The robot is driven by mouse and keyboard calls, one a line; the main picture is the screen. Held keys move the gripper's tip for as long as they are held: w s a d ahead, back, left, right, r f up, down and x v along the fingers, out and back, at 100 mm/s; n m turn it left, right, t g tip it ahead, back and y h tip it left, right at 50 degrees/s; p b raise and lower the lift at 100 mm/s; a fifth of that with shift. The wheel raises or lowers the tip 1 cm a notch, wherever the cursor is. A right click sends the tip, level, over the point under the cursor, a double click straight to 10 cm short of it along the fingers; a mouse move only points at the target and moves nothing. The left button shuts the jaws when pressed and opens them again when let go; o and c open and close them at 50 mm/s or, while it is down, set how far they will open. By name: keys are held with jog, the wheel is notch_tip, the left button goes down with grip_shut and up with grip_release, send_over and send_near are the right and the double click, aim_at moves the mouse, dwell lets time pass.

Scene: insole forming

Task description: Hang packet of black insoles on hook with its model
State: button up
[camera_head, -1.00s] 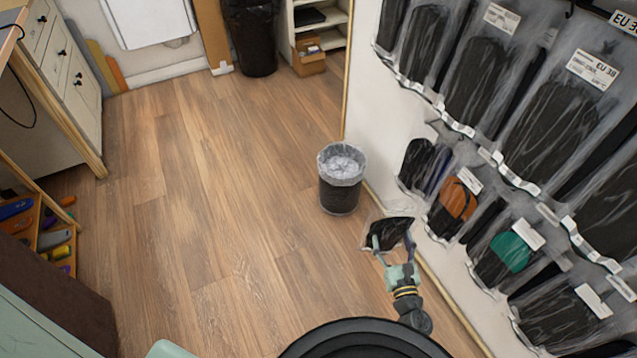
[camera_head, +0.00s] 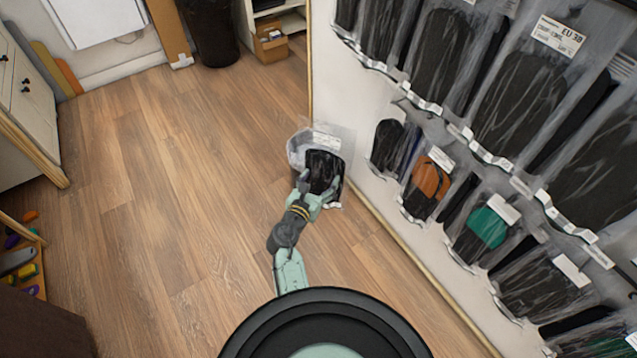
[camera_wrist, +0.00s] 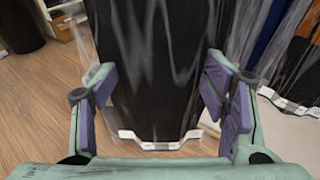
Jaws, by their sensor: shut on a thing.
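The packet of black insoles (camera_head: 323,168) is a clear bag with dark insoles and a white label at its top. Black insole packets (camera_head: 525,90) hang in the upper row of the wall display; a black packet (camera_head: 388,146) also hangs at the lower row's left end. The target hook cannot be singled out.
The lower row also holds an orange packet (camera_head: 428,184) and a green packet (camera_head: 486,228). A cardboard box (camera_head: 273,45) is at the back. The wooden floor (camera_head: 150,210) is clear at left.

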aim_at(339, 174)
jog(key=shift+s+a+r+m+h, duration=0.1)
jog(key=shift+s+r+m+h, duration=0.2)
jog(key=shift+s+m, duration=0.1)
jog(key=shift+g, duration=0.3)
jog(key=shift+w+d+b, duration=0.1)
jog(key=shift+w+d, duration=0.65)
jog(key=shift+d, duration=0.35)
jog(key=shift+w+d+b, duration=0.1)
jog(key=shift+w+d, duration=0.7)
jog(key=shift+d, duration=0.25)
jog(key=shift+w+d+b, duration=0.1)
jog(key=shift+w+d, duration=0.65)
jog(key=shift+d, duration=0.35)
jog(key=shift+d+h, duration=0.15)
jog(key=shift+h, duration=0.15)
